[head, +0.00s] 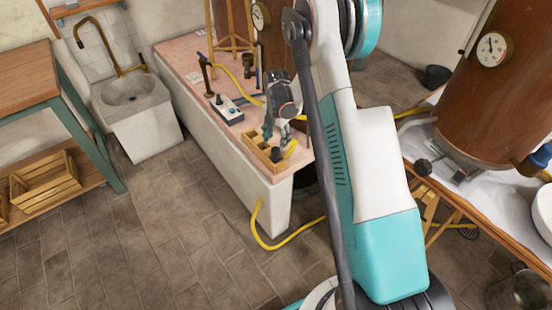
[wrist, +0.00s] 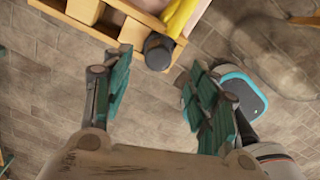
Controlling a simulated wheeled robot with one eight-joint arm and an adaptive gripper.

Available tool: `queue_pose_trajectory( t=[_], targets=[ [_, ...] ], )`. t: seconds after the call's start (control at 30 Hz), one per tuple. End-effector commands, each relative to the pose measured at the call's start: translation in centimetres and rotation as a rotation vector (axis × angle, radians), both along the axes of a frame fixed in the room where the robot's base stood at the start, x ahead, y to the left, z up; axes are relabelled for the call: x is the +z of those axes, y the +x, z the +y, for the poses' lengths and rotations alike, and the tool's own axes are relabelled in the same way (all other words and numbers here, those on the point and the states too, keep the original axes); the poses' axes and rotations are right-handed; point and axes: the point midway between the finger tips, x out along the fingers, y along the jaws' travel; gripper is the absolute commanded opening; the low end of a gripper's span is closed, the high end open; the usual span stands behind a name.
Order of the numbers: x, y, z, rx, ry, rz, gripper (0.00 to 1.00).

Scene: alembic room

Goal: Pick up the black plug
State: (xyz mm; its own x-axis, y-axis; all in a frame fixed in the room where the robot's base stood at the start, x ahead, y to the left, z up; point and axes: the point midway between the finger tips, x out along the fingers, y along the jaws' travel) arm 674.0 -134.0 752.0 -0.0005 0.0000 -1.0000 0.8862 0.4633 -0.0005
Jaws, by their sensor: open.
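The black plug (wrist: 158,51) is a dark, round-topped piece at the corner of a wooden tray in the wrist view, beside a yellow piece (wrist: 181,14). In the head view a dark piece (head: 276,154) that looks like the same plug shows in the wooden tray (head: 257,155). My gripper (head: 277,137) is open above the tray, with teal-padded fingers pointing down. In the wrist view the gripper (wrist: 157,80) has its fingers spread left and right, with the plug beyond the gap between them. Nothing is held. The plug's lower part is hidden.
The tray sits near the front end of the pink-topped bench (head: 178,58). A switch box (head: 227,110) stands behind it. A yellow hose (head: 262,235) hangs at the bench end. A copper vessel (head: 490,90) stands on the right.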

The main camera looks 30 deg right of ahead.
Motion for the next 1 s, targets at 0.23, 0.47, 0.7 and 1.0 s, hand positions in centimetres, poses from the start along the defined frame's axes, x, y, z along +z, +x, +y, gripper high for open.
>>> queue_pose_trajectory(
  t=[0.23,0.47,0.7,1.0],
  targets=[
    [-1.7,0.0,0.0,-0.001,0.000,0.000,0.54],
    [-4.2,0.2,0.1,-0.001,0.000,0.000,0.54],
    [-6.8,0.2,0.1,-0.001,0.000,0.000,0.54],
    [-6.6,0.2,0.1,-0.001,0.000,0.000,0.34]
  ],
)
